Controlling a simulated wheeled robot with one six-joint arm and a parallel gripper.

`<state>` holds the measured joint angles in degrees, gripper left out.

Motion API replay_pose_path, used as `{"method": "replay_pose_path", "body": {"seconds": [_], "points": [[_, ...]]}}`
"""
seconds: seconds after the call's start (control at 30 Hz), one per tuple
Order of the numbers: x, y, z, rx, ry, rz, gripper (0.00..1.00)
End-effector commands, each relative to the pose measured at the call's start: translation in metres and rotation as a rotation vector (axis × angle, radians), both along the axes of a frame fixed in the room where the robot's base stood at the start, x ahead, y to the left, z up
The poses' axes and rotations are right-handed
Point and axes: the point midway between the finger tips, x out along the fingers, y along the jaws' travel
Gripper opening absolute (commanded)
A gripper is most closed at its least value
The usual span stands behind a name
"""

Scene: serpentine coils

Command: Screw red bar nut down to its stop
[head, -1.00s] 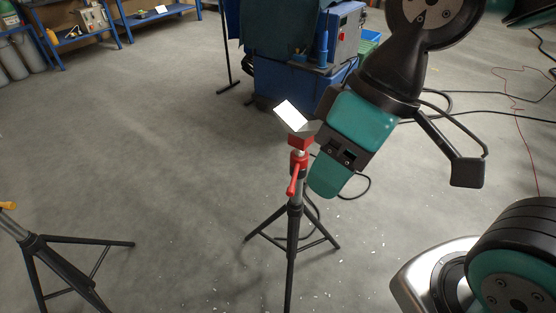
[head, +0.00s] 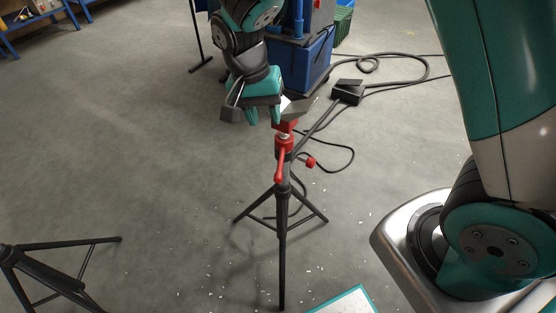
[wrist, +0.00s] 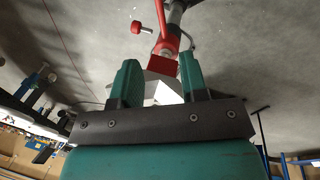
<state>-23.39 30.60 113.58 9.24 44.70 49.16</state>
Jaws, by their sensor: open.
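The red bar nut (head: 283,144) sits around the upper post of a black tripod stand (head: 283,205), with its red bar hanging down in front. It also shows in the wrist view (wrist: 166,42), beyond the fingertips. Above it, the stand carries a grey V-shaped head (head: 300,108) on a red block (head: 286,125). My gripper (head: 263,115) is open, up at the left side of the V head, above the nut. In the wrist view, the V head lies between and beyond the two teal fingers (wrist: 160,65). I cannot tell whether they touch it.
A red knob (head: 310,162) sticks out right of the post. Black cables and a dark pedal box (head: 347,91) lie behind the stand. A blue machine (head: 305,60) stands further back. Another tripod (head: 50,275) is at lower left.

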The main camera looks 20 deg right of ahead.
Motion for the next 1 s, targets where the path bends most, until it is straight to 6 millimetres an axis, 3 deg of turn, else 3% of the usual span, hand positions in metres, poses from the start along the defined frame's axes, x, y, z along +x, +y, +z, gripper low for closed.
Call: {"method": "replay_pose_path", "body": {"seconds": [0.4,0.6,0.8,1.0], "points": [[-0.012,-0.018,-0.094,-0.001,0.007,0.001,0.40],[-0.015,-0.023,-0.129,0.001,0.005,0.002,0.40],[-0.016,-0.025,-0.146,0.003,0.002,0.002,0.40],[-0.016,-0.026,-0.149,0.003,0.001,0.003,0.40]]}}
